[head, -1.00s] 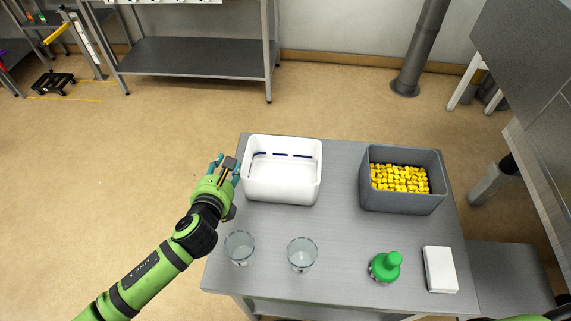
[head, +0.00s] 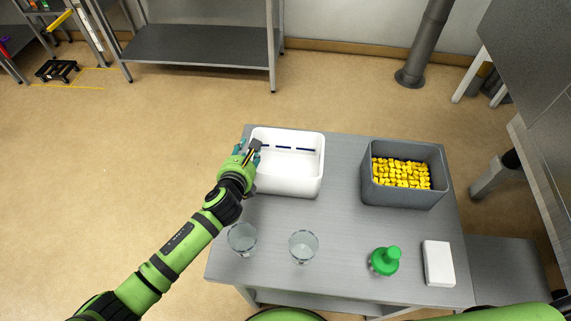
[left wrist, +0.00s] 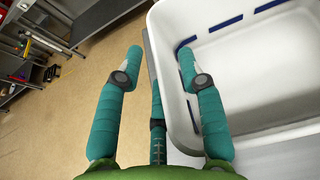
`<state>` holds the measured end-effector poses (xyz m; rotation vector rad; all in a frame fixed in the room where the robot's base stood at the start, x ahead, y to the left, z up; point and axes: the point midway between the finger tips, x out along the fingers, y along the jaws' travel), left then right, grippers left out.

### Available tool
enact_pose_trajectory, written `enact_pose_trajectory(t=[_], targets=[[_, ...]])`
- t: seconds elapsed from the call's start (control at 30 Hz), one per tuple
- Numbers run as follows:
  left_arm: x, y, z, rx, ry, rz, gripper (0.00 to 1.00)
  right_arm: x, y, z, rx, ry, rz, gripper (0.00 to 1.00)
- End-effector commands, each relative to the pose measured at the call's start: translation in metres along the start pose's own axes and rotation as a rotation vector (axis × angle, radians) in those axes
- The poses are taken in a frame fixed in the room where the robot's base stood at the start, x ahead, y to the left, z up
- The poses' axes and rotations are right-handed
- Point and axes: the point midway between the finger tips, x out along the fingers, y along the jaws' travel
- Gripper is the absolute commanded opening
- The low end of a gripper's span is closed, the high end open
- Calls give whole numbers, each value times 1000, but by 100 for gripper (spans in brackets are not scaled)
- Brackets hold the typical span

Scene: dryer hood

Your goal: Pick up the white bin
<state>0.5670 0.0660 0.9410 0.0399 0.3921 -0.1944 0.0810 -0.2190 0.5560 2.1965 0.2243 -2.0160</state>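The white bin (head: 291,183) stands upright on the left part of the grey table, its inside empty apart from dark blue dashes on the far wall. My left gripper (head: 248,150) is at the bin's left wall. In the left wrist view the gripper (left wrist: 160,60) is open, its teal fingers apart; the right finger overlaps the inside of the bin (left wrist: 270,135) and the other finger is outside, over the floor. The bin's left wall lies between the fingers, and I cannot tell if they touch it. My right gripper is not in view.
A grey bin (head: 402,192) with yellow pieces stands on the right of the table (head: 340,220). A metal shelf (head: 200,68) is behind.

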Motion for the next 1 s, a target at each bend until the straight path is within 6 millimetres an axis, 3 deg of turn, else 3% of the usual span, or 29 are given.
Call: enact_pose_trajectory(t=[0.1, 0.2, 0.63, 1.0], targets=[[0, 0, 0, -1, 0, 0, 35, 0, 2, -1, -1, 1, 2, 40], [0, 0, 0, -1, 0, 0, 0, 0, 3, -1, -2, 2, 4, 40], [-2, 0, 6, -3, -5, -1, 0, 0, 5, -3, -3, 5, 6, 40], [-26, 0, 66, -2, -11, -2, 0, -2, 5, -4, -3, 6, 7, 40]])
